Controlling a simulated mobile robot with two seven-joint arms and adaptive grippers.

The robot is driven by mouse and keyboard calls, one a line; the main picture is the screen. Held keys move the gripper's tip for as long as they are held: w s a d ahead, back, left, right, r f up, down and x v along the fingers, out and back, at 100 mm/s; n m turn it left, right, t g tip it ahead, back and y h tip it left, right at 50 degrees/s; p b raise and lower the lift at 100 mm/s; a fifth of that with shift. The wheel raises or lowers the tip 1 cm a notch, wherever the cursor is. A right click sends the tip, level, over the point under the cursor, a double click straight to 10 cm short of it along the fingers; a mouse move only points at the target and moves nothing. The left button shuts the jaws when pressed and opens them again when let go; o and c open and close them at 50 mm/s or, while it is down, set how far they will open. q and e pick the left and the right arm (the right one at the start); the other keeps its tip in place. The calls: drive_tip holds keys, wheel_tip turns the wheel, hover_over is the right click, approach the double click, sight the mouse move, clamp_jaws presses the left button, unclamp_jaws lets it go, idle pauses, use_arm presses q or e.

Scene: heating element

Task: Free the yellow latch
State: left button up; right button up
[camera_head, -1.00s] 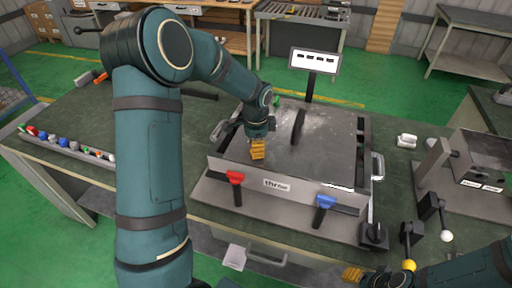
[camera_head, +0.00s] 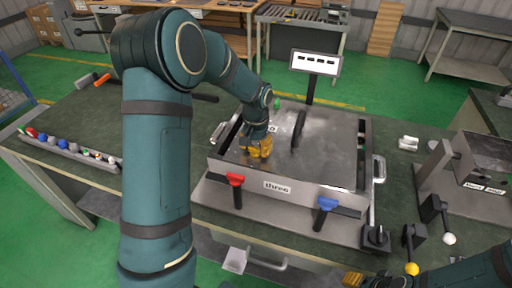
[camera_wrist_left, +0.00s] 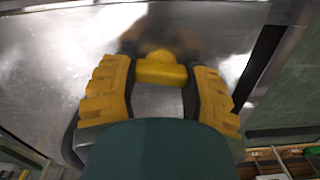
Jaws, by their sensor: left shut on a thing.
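My left gripper (camera_head: 257,148) points down at the grey metal plate of a framed fixture (camera_head: 318,140), near its front left. In the left wrist view its yellow ribbed fingers stand on both sides of a smooth yellow latch (camera_wrist_left: 161,69), and they are shut on it. The latch lies just above the shiny plate. In the head view the gripper hides the latch.
The fixture's front carries a red handle (camera_head: 235,180), a blue handle (camera_head: 327,203) and a label reading "three" (camera_head: 277,187). Levers with yellow (camera_head: 411,268) and white (camera_head: 449,238) knobs are at right.

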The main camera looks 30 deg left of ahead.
sight(256, 147)
use_arm(q)
drive_tip(key=shift+n, duration=1)
drive_tip(key=o, duration=1.2)
drive_tip(key=shift+r, duration=0.1)
wheel_tip(256, 147, up, 12)
